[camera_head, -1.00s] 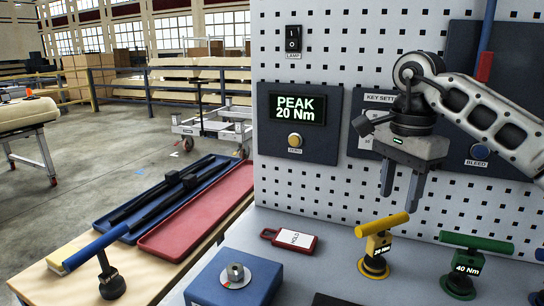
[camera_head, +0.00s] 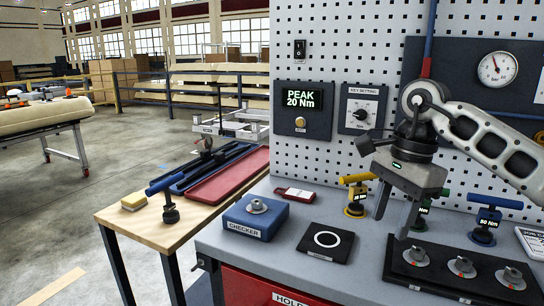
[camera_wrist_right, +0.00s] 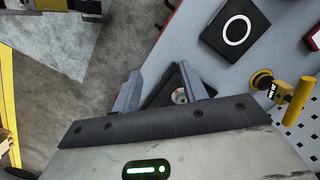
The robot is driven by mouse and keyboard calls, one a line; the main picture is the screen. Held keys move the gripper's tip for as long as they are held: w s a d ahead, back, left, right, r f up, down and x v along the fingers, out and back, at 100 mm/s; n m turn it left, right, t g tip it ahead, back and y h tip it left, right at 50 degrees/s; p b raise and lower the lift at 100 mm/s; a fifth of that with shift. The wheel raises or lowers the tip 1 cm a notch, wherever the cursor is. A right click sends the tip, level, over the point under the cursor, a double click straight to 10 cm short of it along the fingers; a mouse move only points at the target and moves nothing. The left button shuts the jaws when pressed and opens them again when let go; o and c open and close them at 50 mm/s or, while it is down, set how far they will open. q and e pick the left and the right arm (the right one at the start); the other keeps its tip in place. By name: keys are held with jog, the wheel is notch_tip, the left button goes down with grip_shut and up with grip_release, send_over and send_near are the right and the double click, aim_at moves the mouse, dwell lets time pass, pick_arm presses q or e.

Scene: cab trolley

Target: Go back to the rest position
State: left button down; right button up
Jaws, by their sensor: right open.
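My right gripper (camera_head: 394,212) is open and empty, pointing down above the bench between the black ring pad and the black plate of sockets. In the wrist view the right gripper's fingers (camera_wrist_right: 160,88) stand apart, with part of a black plate and a grey knob (camera_wrist_right: 180,97) visible beyond them. My left gripper is not in view. The yellow T-handle key (camera_head: 357,192) and blue T-handle key (camera_head: 486,222) stand upright on the bench. The green T-handle key (camera_head: 424,208) is partly hidden behind my right gripper.
The blue checker box (camera_head: 255,218), black ring pad (camera_head: 326,242), red tag (camera_head: 294,194) and black socket plate (camera_head: 400,271) occupy the bench. The pegboard (camera_head: 345,60) rises behind. A wooden side table (camera_head: 150,227) holds trays, a blue-handled tool and a sponge. Floor at left is open.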

jog(key=s+a+f+m+y, duration=0.2)
jog(key=s+a+m+y, duration=0.15)
jog(key=a+y, duration=0.35)
jog(key=s+a+f+m+y, duration=0.1)
jog(key=s+a+m+y, duration=0.2)
jog(key=a+m+y, duration=0.45)
jog(key=s+a+f+m+y, duration=0.25)
jog(key=a+y, duration=0.25)
jog(key=a, duration=0.4)
jog(key=w+d+f+m+t+h, duration=0.1)
jog(key=d+f+m+t+h, duration=0.4)
jog(key=m+t, duration=0.65)
jog(key=w+d+f+m+t+h, duration=0.1)
jog(key=d+f+m+t+h, duration=0.45)
jog(key=m, duration=1.15)
jog(key=s+d+f+m+g+h, duration=0.3)
jog(key=s+f+m, duration=0.3)
jog(key=f, duration=0.2)
jog(key=s+d+f+m+g+h, duration=0.3)
jog(key=s+d+f+m+h, duration=0.1)
jog(key=s+f+m, duration=0.3)
notch_tip(320, 180, down, 2)
jog(key=shift+s+f+m, duration=0.1)
jog(key=shift+s+m, duration=0.2)
